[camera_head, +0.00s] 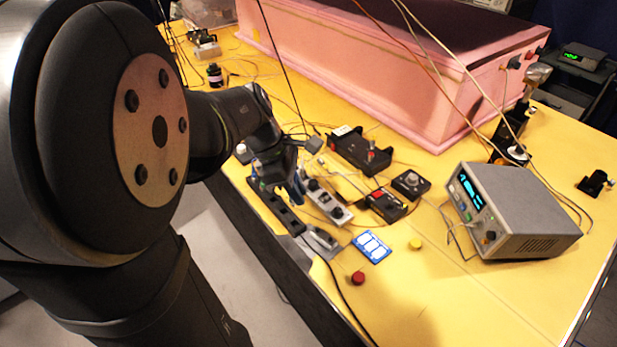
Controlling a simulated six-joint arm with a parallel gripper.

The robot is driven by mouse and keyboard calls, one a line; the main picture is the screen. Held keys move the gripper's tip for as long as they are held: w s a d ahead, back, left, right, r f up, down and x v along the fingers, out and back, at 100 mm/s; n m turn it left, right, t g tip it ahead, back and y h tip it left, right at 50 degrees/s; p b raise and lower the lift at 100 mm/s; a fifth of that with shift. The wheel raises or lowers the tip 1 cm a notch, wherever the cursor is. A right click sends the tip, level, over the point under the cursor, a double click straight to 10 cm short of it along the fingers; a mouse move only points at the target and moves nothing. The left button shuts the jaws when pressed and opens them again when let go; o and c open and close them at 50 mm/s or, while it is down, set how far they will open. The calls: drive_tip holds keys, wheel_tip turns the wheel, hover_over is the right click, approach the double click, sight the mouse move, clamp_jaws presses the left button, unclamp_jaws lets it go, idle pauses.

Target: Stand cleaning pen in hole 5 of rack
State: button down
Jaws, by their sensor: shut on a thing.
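My gripper (293,186) is small in this view, at the table's front left edge, and points down. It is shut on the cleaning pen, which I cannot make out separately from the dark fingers. A long black strip that looks like the rack (266,198) lies along the table edge, just under and beside the gripper. Its holes are too small to number here. I cannot tell whether the pen's lower end is above the rack or in a hole.
A light strip with dark knobs (330,205) lies right of the gripper. Black boxes (360,150), a blue-white card (371,247), red (358,278) and yellow (415,244) buttons and a grey instrument (515,212) stand farther right. A pink foam enclosure (400,85) fills the back. Cables cross the table.

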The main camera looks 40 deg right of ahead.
idle(0.3)
drive_tip(key=shift+f, duration=2.5)
drive_tip(key=shift+f, duration=1.3)
drive_tip(key=c, duration=1.3)
unclamp_jaws()
drive_tip(key=v, duration=1.7)
drive_tip(key=shift+w+r, duration=0.1)
drive_tip(key=shift+r, duration=0.15)
drive_tip(key=shift+f, duration=0.1)
